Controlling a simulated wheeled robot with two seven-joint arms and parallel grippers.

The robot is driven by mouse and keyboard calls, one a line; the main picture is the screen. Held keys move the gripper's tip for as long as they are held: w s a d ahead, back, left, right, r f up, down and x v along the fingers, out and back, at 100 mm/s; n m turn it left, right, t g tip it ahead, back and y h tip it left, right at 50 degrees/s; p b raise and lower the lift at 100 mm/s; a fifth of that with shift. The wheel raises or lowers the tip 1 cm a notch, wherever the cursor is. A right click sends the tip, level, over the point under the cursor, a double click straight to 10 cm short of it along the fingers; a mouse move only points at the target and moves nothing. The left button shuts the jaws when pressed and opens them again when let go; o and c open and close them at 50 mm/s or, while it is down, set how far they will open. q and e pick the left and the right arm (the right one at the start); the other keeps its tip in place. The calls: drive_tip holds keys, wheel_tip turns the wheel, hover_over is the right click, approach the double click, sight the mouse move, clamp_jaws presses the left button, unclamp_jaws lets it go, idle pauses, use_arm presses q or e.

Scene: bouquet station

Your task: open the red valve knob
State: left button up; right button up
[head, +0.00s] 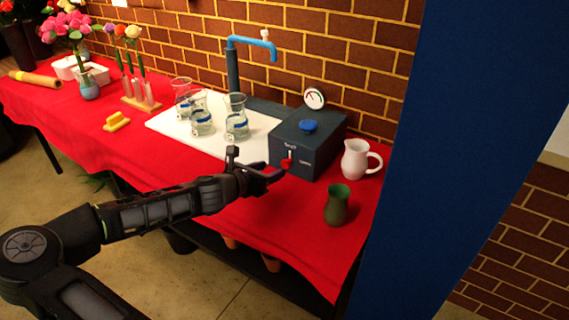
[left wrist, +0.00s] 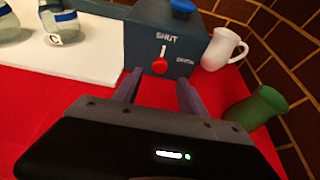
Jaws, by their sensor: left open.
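The red valve knob (head: 286,163) is on the front face of a dark blue-grey box (head: 320,150) that stands on the red-covered table. In the left wrist view the red knob (left wrist: 160,66) shows with a white mark above it, below the word SHUT; a second label, hard to read, is at its right. My left gripper (head: 258,168) is in front of the box, pointing at it. In the left wrist view its two fingers (left wrist: 160,88) are apart, with the knob beyond and between them, apparently not touched. My right gripper is not in view.
A white jug (head: 355,160) and a green vase (head: 337,206) stand right of the box. Glass flasks (head: 236,120) stand on a white board (head: 262,126) to its left. A blue knob (head: 308,126) and a gauge (head: 314,98) are above. A blue pillar (head: 450,130) is at right.

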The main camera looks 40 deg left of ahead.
sight(284, 164)
use_arm(q)
drive_tip(key=shift+b+x, duration=0.45)
drive_tip(key=shift+x, duration=3.45)
clamp_jaws()
